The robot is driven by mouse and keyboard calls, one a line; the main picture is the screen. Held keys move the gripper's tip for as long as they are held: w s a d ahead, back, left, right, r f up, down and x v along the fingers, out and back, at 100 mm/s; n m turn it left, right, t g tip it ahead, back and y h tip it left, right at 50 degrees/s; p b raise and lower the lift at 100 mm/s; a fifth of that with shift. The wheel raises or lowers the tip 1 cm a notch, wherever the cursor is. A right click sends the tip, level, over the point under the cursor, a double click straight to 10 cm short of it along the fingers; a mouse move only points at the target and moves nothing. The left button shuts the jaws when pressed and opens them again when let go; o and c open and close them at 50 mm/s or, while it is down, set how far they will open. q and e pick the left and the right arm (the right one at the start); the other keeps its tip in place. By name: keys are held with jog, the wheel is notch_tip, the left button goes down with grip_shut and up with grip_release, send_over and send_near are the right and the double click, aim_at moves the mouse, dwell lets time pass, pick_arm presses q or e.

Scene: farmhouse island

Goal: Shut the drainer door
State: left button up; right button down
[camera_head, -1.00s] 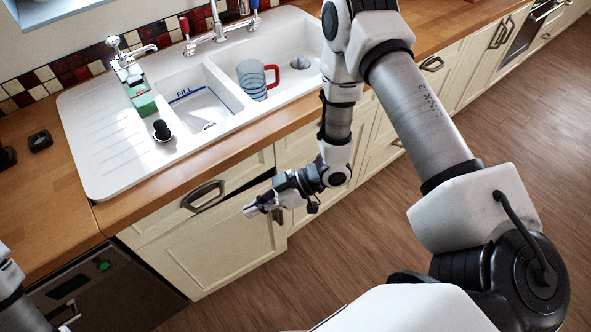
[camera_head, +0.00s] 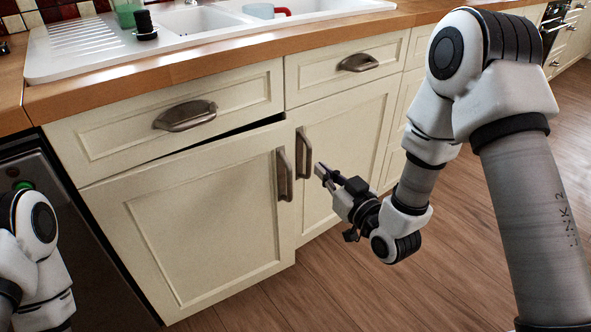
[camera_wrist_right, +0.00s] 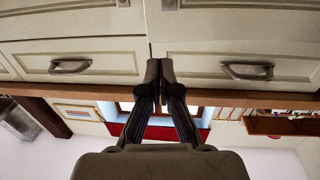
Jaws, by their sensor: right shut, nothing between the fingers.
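The drainer door (camera_head: 190,220) is the cream cabinet door under the sink's drainer side, left of centre in the head view. It stands slightly ajar, with a dark wedge of gap along its top edge. Its upright metal handle (camera_head: 284,175) is on its right edge. My right gripper (camera_head: 320,171) is shut and empty, to the right of that handle and in front of the neighbouring door. In the right wrist view, which is upside down, the shut fingertips (camera_wrist_right: 160,68) show before the cabinet fronts. My left gripper is out of view.
The neighbouring door (camera_head: 350,145) looks closed, with its own handle (camera_head: 303,155) beside the drainer door's. Drawers with metal pulls (camera_head: 185,115) sit above, under the wooden counter (camera_head: 150,95). A dark appliance (camera_head: 100,270) is on the left. Wooden floor (camera_head: 330,290) lies clear in front.

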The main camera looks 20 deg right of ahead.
aim_at(286, 134)
jog(key=b+x, duration=0.1)
jog(key=x, duration=0.6)
jog(key=b+x, duration=0.1)
jog(key=x, duration=0.5)
jog(key=shift+w+a+r+b, duration=0.15)
jog(key=shift+w+r+b, duration=0.1)
jog(key=shift+w+b, duration=0.15)
